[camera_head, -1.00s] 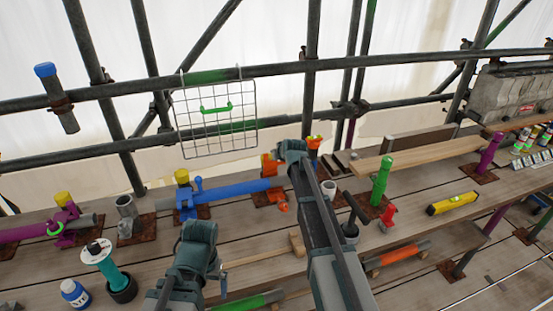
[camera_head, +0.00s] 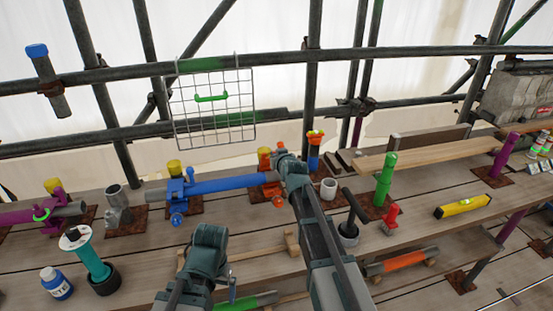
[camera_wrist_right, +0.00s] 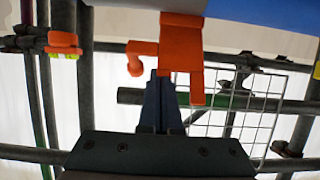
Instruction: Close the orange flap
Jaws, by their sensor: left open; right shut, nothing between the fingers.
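An orange clamp (camera_head: 266,158) sits at the right end of the blue tube (camera_head: 226,184) on the bench; an orange knob (camera_head: 277,200) shows at its front. The right wrist view shows its orange flap (camera_wrist_right: 182,52) with a knob arm (camera_wrist_right: 138,58) on its left. My right gripper (camera_wrist_right: 160,80) is shut and empty, its tips close beside the flap; I cannot tell whether they touch. In the head view my right gripper (camera_head: 280,150) is right of the clamp and partly covers it. My left gripper (camera_head: 208,240) is low in front of the blue tube, its fingers mostly hidden.
A blue clamp (camera_head: 177,190) holds the tube's left end. A wire grid (camera_head: 212,110) hangs behind. Right of my right arm stand a white cup (camera_head: 328,188), a green post (camera_head: 384,178) and a yellow level (camera_head: 462,206). A teal pole (camera_head: 93,258) stands at left.

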